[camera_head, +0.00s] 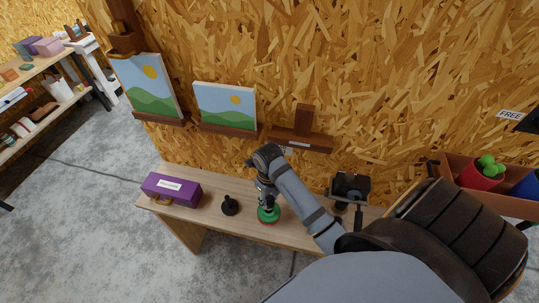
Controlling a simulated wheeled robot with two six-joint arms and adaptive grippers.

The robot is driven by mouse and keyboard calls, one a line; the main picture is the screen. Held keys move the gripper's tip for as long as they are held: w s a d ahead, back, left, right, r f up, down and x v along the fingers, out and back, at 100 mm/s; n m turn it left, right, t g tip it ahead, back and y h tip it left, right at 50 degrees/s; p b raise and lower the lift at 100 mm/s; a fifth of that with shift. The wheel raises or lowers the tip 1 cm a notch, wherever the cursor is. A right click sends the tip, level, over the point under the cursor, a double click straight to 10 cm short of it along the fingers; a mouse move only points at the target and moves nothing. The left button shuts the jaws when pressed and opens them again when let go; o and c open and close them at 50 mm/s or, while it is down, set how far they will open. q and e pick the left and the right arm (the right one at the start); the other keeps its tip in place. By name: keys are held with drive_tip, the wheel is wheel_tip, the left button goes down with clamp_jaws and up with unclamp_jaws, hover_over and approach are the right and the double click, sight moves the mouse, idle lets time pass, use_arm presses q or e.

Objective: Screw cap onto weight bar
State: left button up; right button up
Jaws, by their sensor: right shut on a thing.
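My right gripper (264,196) points down over the bench, directly above a green disc (269,211) with a red rim below it. The green and red pieces look like weights on an upright bar, but the bar itself is hidden by the gripper. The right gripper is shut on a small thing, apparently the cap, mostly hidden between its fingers. A black piece (230,207) with a round base and a short upright post stands on the bench just left of the weights, apart from the gripper. My left gripper is not in view.
A purple box (180,189) sits at the bench's left end. A black device (350,187) stands right of my right forearm. Behind the bench (212,187) is a chipboard wall with two landscape pictures. A wooden tray (448,167) with cups is at the right.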

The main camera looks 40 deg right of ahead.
drive_tip(key=o, duration=1.2)
